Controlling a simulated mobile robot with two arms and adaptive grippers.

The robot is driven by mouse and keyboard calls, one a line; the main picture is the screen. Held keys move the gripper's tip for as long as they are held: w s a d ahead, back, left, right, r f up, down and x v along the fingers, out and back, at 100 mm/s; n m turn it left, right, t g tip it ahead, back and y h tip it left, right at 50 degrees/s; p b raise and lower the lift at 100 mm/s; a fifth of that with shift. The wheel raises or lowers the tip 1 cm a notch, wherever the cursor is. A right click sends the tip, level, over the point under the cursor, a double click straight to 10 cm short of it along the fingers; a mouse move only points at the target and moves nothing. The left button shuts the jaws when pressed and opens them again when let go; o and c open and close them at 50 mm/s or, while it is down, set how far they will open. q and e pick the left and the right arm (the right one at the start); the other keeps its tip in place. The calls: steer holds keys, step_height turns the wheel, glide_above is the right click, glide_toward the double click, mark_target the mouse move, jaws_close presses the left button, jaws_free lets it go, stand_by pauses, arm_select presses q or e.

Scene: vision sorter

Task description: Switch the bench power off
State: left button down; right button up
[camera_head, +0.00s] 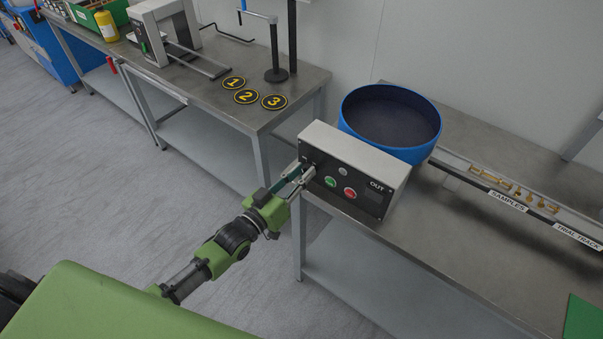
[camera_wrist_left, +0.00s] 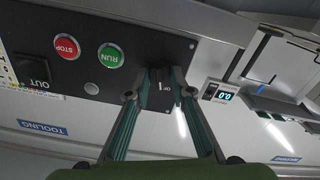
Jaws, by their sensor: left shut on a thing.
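The grey control box (camera_head: 386,180) stands at the near left corner of the right bench. Its black front panel has a green RUN button (camera_wrist_left: 110,56), a red STOP button (camera_wrist_left: 67,46) and an OUT window (camera_wrist_left: 31,70). My left gripper (camera_head: 307,172) reaches the panel's left end from the lower left. In the left wrist view its two fingers are shut on the sides of a dark rotary power knob (camera_wrist_left: 161,95). A small white mark shows on the knob, too small to read surely. The knob is mostly hidden in the head view. My right gripper is not in view.
A blue bowl (camera_head: 350,127) stands behind the box. A labelled track (camera_head: 475,170) with small brass parts runs to the right. The left bench (camera_head: 215,62) carries numbered discs (camera_head: 246,97) and a grey device (camera_head: 155,30). Open floor lies in front.

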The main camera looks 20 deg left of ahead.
arm_select(q)
steer(key=shift+n, duration=1.1)
steer(key=c, duration=1.8)
jaws_free()
steer(key=shift+s+a, duration=0.1)
steer(key=v, duration=1.1)
steer(key=shift+s+a, duration=0.1)
steer(key=shift+s, duration=0.3)
